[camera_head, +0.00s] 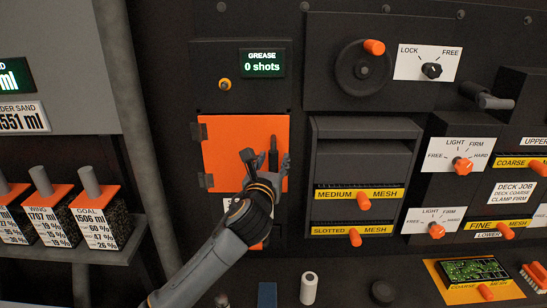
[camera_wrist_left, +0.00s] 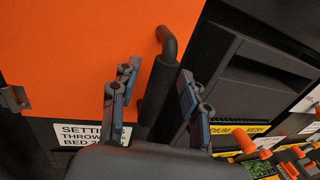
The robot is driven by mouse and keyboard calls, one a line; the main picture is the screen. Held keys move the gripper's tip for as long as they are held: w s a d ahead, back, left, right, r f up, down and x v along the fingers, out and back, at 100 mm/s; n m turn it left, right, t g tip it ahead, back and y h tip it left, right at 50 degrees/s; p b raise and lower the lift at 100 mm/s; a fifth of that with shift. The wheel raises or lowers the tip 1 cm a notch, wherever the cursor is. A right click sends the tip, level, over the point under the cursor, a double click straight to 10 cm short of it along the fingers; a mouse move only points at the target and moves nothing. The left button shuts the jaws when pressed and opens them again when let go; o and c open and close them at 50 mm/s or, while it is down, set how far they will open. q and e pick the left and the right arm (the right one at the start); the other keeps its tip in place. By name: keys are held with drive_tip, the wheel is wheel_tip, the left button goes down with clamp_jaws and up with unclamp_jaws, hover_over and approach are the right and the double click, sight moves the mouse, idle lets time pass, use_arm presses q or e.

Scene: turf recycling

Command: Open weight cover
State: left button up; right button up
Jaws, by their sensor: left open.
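The orange weight cover (camera_head: 228,148) is closed flat against the dark machine front, with hinges on its left edge. It also fills the upper left of the left wrist view (camera_wrist_left: 75,55). Its dark bar handle (camera_head: 273,148) stands upright near the right edge. My left gripper (camera_head: 265,163) is open at the handle's lower part. In the left wrist view the handle (camera_wrist_left: 163,82) runs between the two spread fingers (camera_wrist_left: 157,90), with visible gaps on both sides. My right gripper is in neither view.
A green-lit grease display (camera_head: 262,64) sits above the cover. Mesh drawers with orange knobs (camera_head: 363,201) are close on the right. A crank wheel (camera_head: 361,68) is at upper right. Orange-topped weights (camera_head: 98,196) stand on a shelf at left, beside a grey vertical pipe (camera_head: 132,110).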

use_arm(q)
drive_tip(key=shift+w+d, duration=0.1)
drive_tip(key=shift+w, duration=0.25)
clamp_jaws()
drive_tip(key=shift+w+f, duration=0.1)
